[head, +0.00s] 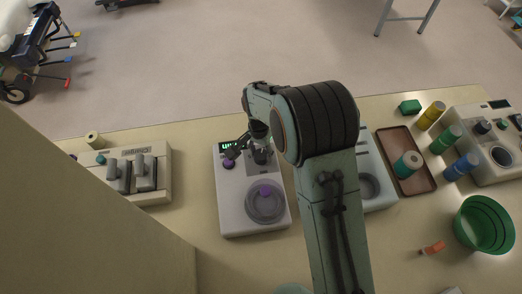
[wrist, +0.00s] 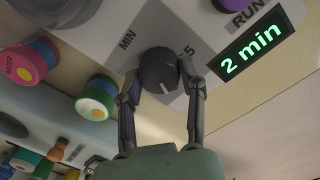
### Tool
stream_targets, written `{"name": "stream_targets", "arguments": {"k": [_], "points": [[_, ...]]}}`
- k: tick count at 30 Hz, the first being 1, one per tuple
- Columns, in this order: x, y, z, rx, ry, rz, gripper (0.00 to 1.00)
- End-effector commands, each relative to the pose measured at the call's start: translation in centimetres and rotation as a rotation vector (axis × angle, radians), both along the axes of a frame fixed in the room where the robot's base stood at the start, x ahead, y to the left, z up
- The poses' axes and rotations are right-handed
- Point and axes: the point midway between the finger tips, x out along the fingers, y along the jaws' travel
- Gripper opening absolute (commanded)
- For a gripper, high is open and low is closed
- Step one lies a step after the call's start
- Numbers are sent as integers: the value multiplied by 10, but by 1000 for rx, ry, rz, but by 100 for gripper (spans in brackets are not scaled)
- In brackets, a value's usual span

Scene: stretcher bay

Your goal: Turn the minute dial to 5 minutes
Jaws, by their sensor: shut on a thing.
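The minute dial (wrist: 158,72) is a dark round knob with a pale pointer mark, on a grey diamond patch marked MIN and 5. The display (wrist: 250,52) beside it reads "2 min" in green. My gripper (wrist: 160,85) has its two fingers on either side of the dial, shut on it. In the head view the white device (head: 252,222) stands on the bench, and my gripper (head: 259,150) reaches down to its upper right part. My gripper hides most of the dial there.
The device also has a purple button (head: 229,163) and a round grey well (head: 265,207). Left stands a switch box (head: 158,192). Right are a brown tray (head: 425,182), several coloured jars and a green bin (head: 484,224). The bench front right is mostly clear.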

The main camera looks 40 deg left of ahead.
Motion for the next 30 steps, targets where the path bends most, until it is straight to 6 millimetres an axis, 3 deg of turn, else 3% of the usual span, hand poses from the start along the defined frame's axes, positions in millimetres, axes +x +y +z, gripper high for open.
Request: {"name": "stream_targets", "arguments": {"k": [30], "points": [[-2,1,-2,0,0,965,3]]}}
